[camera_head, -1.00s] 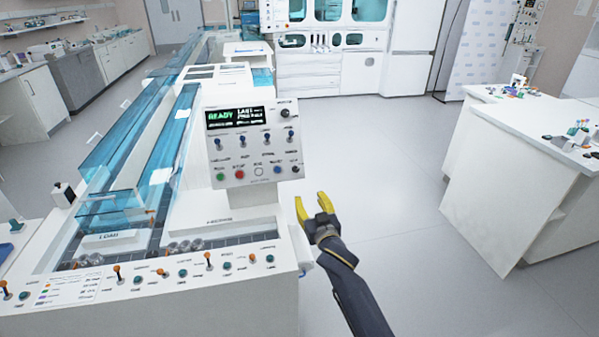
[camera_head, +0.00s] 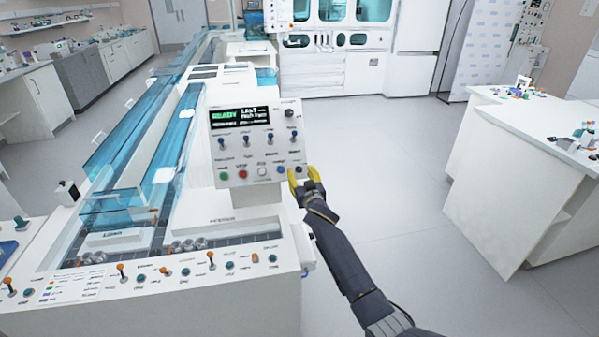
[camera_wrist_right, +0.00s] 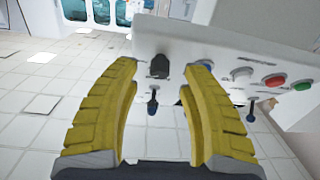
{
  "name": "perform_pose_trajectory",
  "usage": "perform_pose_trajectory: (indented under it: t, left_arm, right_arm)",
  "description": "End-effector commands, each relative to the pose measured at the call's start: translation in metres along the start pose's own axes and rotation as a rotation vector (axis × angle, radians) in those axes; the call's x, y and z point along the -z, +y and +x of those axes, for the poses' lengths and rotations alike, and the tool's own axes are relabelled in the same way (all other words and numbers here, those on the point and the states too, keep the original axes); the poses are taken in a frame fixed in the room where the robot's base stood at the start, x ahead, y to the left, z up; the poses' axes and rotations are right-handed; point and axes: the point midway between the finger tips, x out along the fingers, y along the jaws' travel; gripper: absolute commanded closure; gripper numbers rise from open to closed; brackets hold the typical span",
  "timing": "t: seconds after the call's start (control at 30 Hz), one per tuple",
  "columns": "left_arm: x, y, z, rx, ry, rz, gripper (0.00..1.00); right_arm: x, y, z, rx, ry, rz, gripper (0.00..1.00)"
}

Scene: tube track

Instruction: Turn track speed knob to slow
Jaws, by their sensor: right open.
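The control panel (camera_head: 255,145) is a tilted white box with a lit display, toggle switches and a bottom row of coloured buttons. A black knob (camera_head: 298,169) sits at its lower right corner, and another dark knob (camera_head: 289,113) is at its upper right. Their labels are too small to read. My right gripper (camera_head: 302,174), with yellow fingers, is open at the panel's lower right corner. In the right wrist view the black knob (camera_wrist_right: 163,67) shows between the yellow fingertips; I cannot tell whether they touch it. My left gripper is not in view.
The track machine (camera_head: 150,290) with blue clear covers and a front row of small switches stands at the left. A blue button (camera_wrist_right: 204,64) and a toggle (camera_wrist_right: 152,101) are close to the fingers. A white bench (camera_head: 490,190) stands right, with open floor between.

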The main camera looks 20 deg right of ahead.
Motion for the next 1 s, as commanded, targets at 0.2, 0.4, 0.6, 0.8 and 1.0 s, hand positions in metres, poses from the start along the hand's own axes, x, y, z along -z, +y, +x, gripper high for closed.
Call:
perform_pose_trajectory:
  t: [0.2, 0.4, 0.6, 0.8, 1.0]
  left_arm:
    - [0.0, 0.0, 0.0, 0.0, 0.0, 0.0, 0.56]
    - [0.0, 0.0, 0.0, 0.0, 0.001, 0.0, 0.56]
    - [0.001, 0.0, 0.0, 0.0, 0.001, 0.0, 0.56]
    - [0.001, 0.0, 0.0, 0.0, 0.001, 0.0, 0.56]
    - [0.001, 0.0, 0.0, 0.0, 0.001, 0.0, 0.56]
  right_arm:
    - [0.0, 0.0, 0.017, -0.001, 0.0, 0.001, 0.55]
    - [0.0, 0.0, 0.022, 0.0, 0.0, 0.0, 0.55]
    - [0.0, 0.0, 0.023, 0.0, 0.0, 0.0, 0.55]
    - [0.0, 0.0, 0.023, 0.0, 0.0, 0.0, 0.63]
    - [0.0, 0.0, 0.022, 0.0, 0.0, 0.0, 0.86]
